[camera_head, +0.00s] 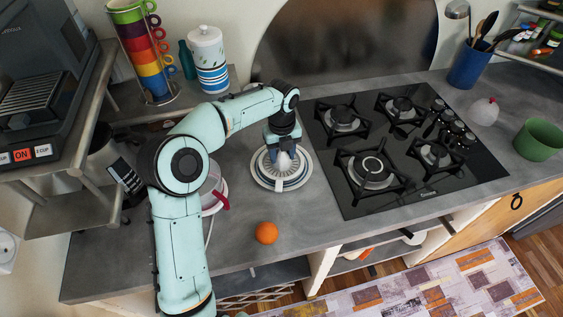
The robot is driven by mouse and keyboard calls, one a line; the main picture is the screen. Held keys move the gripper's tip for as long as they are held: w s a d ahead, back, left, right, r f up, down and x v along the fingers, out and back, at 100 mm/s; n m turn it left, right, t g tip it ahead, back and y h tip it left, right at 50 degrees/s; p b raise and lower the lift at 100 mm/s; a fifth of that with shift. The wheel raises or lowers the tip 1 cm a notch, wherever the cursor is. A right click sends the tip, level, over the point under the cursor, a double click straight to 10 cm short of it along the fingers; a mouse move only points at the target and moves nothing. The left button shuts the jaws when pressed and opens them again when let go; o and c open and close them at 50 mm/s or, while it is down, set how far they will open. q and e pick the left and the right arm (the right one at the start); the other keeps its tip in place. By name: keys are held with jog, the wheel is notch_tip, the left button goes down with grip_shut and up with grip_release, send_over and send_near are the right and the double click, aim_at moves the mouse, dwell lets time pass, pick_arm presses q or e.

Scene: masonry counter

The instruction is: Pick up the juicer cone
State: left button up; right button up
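The white juicer cone (284,163) stands pointed end up in the middle of a round, pale dish with dark rings (262,178) on the grey counter, left of the hob. My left arm reaches over from the left, and my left gripper (284,150) points down right at the top of the cone. The fingers are small and dark here and partly merge with the cone, so I cannot tell whether they are open or closed on it. The cone appears to sit low in the dish. My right gripper is not in view.
An orange (266,232) lies in front of the dish. A white container with a red handle (213,197) stands behind my forearm. The black gas hob (400,150) is close on the right. Stacked mugs (148,50) and a lidded jar (208,60) stand at the back left.

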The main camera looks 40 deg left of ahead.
pick_arm(q)
jog(key=c, duration=0.3)
